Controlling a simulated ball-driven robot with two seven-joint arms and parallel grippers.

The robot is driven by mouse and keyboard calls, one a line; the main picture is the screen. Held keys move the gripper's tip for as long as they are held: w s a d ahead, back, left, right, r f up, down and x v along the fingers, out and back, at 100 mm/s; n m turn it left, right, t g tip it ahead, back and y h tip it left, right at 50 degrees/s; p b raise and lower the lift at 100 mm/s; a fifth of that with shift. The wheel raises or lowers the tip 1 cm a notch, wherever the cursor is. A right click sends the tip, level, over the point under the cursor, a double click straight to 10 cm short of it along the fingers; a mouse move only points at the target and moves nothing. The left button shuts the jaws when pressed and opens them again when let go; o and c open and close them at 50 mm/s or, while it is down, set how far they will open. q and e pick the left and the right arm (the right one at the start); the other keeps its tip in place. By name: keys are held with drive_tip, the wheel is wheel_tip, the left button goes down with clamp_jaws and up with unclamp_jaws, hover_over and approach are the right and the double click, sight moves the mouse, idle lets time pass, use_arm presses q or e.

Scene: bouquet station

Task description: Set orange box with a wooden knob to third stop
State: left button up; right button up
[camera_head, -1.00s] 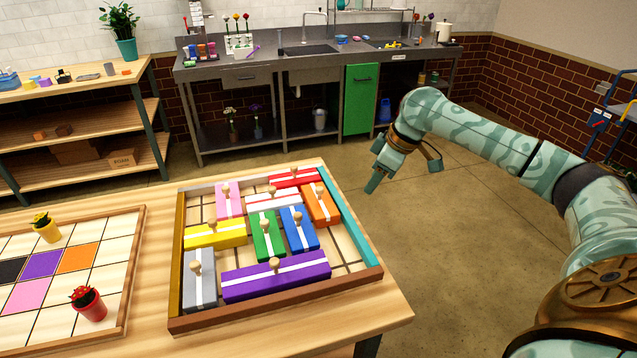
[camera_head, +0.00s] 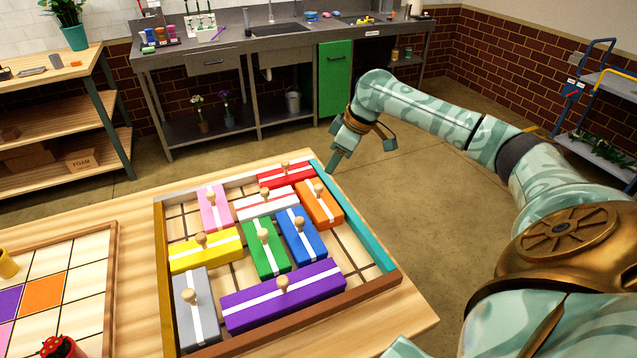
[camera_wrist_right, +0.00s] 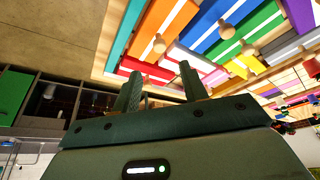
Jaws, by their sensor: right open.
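The orange box (camera_head: 319,205) with a white stripe and a wooden knob (camera_head: 318,189) lies in the back right part of the framed tray (camera_head: 350,301), near its teal right wall (camera_head: 352,217). A red box (camera_head: 285,177) is behind it, a red-and-white box (camera_head: 266,204) to its left and a blue box (camera_head: 302,238) in front-left. My right gripper (camera_head: 332,160) is open and empty, beyond the tray's back right corner. In the right wrist view, its two fingers (camera_wrist_right: 161,86) stand apart, below the orange box (camera_wrist_right: 163,22). My left gripper is not in view.
Pink (camera_head: 213,209), yellow (camera_head: 207,250), green (camera_head: 265,249), grey (camera_head: 196,308) and purple (camera_head: 284,297) knobbed boxes crowd the tray. Bare floor shows in front of the orange box along the right wall. A grid board (camera_head: 90,285) lies on the left.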

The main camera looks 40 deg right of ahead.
sight(319, 186)
drive_tip(key=b+x, duration=0.3)
drive_tip(key=x, duration=0.7)
drive_tip(key=shift+w, duration=0.1)
